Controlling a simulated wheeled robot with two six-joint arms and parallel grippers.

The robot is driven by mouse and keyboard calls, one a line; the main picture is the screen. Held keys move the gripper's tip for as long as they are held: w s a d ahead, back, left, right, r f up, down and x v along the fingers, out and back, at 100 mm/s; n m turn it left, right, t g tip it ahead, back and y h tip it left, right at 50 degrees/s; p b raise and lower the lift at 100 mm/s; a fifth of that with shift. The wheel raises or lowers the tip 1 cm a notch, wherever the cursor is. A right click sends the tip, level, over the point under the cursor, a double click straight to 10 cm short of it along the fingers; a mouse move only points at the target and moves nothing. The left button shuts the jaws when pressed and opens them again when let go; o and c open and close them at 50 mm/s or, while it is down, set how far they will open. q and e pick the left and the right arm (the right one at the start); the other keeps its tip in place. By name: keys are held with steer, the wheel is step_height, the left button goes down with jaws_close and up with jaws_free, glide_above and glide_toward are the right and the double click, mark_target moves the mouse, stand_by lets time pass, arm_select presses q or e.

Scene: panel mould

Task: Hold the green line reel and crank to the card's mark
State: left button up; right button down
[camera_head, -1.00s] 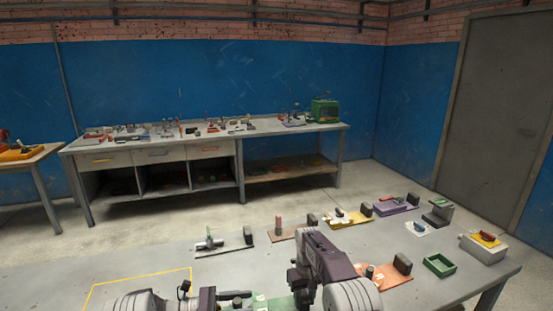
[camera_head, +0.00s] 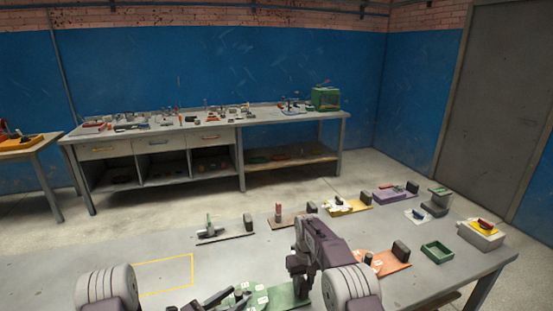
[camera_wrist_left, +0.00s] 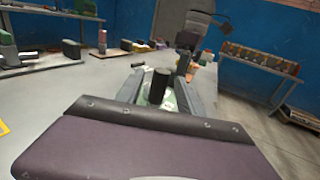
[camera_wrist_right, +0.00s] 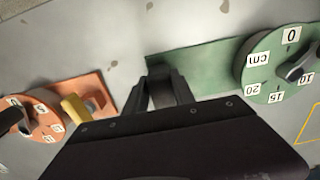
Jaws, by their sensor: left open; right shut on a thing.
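The green line reel is a green board (camera_head: 290,294) with a round dial (camera_wrist_right: 280,62) marked 0, 15, 20 and cm in the right wrist view. A dark crank (camera_wrist_right: 300,68) lies across the dial. Its upright dark knob (camera_wrist_left: 159,86) stands between the fingers of my left gripper (camera_wrist_left: 163,80), which is open around it. My right gripper (camera_wrist_right: 163,82) is shut at the board's other end, on what looks like the reel's dark end block; the fingers mostly hide it. I cannot make out the card's mark.
An orange reel (camera_wrist_right: 35,118) with a yellow part (camera_wrist_right: 75,108) lies close beside my right gripper. Yellow (camera_head: 350,206) and purple (camera_head: 392,194) boards and a green tray (camera_head: 437,251) stand farther right. A yellow outline (camera_head: 165,260) marks clear table at left.

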arm_select(q)
steer(key=s+d+v, duration=0.1)
steer(key=v, duration=0.5)
steer(key=s+d+r+m+g+h, duration=0.25)
steer(key=d+r+m+g, duration=0.35)
steer(key=d, duration=0.3)
steer(key=s+d+r+m+g+h, duration=0.2)
steer(key=s+d+r+m+g, duration=0.15)
steer(key=d+m+g, duration=0.35)
steer(key=s+d+r+m+g+y, duration=0.2)
steer(key=s+d+m+g+y, duration=0.2)
steer(key=s+m, duration=0.5)
steer(key=shift+d+m+g+y, duration=0.3)
steer(key=shift+d+m+y, duration=0.35)
steer(key=shift+m, duration=1.75)
arm_select(e)
steer(key=c, duration=1)
jaws_free()
steer(key=shift+o, duration=0.2)
